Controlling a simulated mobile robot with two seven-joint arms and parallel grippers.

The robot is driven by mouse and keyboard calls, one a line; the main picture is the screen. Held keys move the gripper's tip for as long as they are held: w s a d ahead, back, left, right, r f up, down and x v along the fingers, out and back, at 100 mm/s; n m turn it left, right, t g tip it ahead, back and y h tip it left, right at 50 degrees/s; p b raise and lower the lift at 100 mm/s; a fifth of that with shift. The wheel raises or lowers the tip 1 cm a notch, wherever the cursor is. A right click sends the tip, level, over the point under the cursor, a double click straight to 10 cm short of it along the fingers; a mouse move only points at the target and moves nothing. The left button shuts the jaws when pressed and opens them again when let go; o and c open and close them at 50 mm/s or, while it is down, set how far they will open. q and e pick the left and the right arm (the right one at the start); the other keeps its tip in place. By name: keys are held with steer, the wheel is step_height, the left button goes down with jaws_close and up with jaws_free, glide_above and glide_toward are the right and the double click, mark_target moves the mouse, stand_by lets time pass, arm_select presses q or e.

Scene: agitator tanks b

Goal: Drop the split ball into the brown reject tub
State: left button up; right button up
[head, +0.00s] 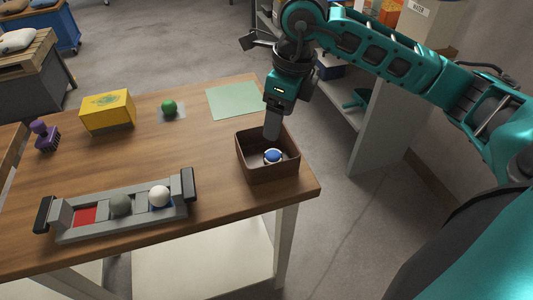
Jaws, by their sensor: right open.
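The brown reject tub (287,173) stands at the right end of the wooden table. A blue ball with a white band (272,156) lies inside it on the tub floor; the picture is too small to show a split. My right gripper (272,137) points down over the tub, its finger just above and behind the ball, and it is open. The ball looks apart from the finger. My left gripper is not in view.
A grey rack (130,229) at the front holds a grey ball (120,203) and a white ball (159,196); its red compartment (86,216) is empty. A green ball (169,106), yellow box (108,111), purple stamp-like object (44,136) and green mat (233,99) lie behind.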

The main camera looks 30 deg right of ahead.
step_height(320, 180, up, 7)
steer(key=shift+s+d, duration=0.35)
steer(key=shift+s, duration=0.1)
